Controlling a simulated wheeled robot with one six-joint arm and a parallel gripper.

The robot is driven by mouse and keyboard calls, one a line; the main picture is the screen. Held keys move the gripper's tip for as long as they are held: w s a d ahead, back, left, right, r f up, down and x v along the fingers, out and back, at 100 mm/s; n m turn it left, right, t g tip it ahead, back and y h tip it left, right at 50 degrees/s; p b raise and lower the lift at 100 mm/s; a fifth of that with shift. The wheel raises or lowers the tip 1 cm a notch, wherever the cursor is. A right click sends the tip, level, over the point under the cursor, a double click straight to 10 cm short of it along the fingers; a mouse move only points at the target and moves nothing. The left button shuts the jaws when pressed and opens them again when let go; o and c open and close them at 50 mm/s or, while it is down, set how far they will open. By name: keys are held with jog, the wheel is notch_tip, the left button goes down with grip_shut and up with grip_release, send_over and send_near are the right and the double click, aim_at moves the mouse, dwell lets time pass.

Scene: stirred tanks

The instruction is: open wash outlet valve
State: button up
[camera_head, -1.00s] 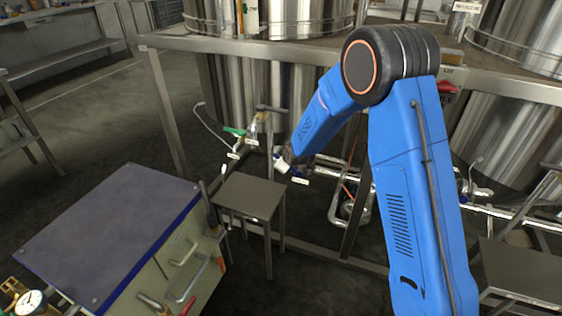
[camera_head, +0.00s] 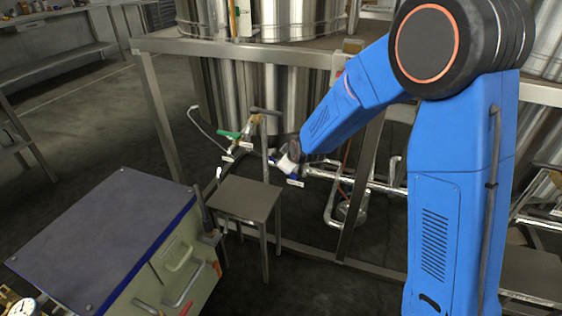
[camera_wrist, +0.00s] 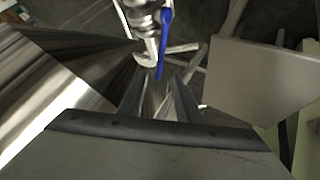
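A valve with a blue lever handle (camera_wrist: 165,35) sits on a steel pipe (camera_wrist: 142,20) at the top of the wrist view. In the head view a blue handle (camera_head: 291,174) shows just below the end of my arm, beside a small white label. A green-handled valve (camera_head: 228,134) is to its left on the pipework under the tank. The labels are too small to read, so I cannot tell which valve is the wash outlet. My gripper (camera_wrist: 159,85) is open and empty, its fingers pointing toward the blue-handled valve. In the head view my arm partly hides the valve area.
A large steel tank (camera_head: 230,95) stands on a metal frame (camera_head: 160,115) behind the valves. A small grey stand (camera_head: 245,198) is just in front of them. A grey-topped cabinet (camera_head: 105,235) is at lower left. Pipes (camera_head: 335,205) run low to the right.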

jog(key=shift+v, duration=2.3)
grip_shut()
jog(key=w+f+m, duration=0.1)
jog(key=w+m, duration=0.2)
jog(key=m, duration=0.3)
jog(key=w+f+m, duration=0.2)
jog(key=w+m, duration=0.1)
jog(key=m, duration=0.3)
jog(key=w+f+m, duration=0.2)
jog(key=w+m, duration=0.1)
jog(key=m, duration=0.3)
jog(key=shift+w+f, duration=0.1)
jog(key=shift+w, duration=0.15)
jog(key=shift+a+f, duration=0.6)
jog(key=shift+f, duration=0.2)
jog(key=shift+a+f, duration=0.55)
jog(key=shift+f, duration=0.2)
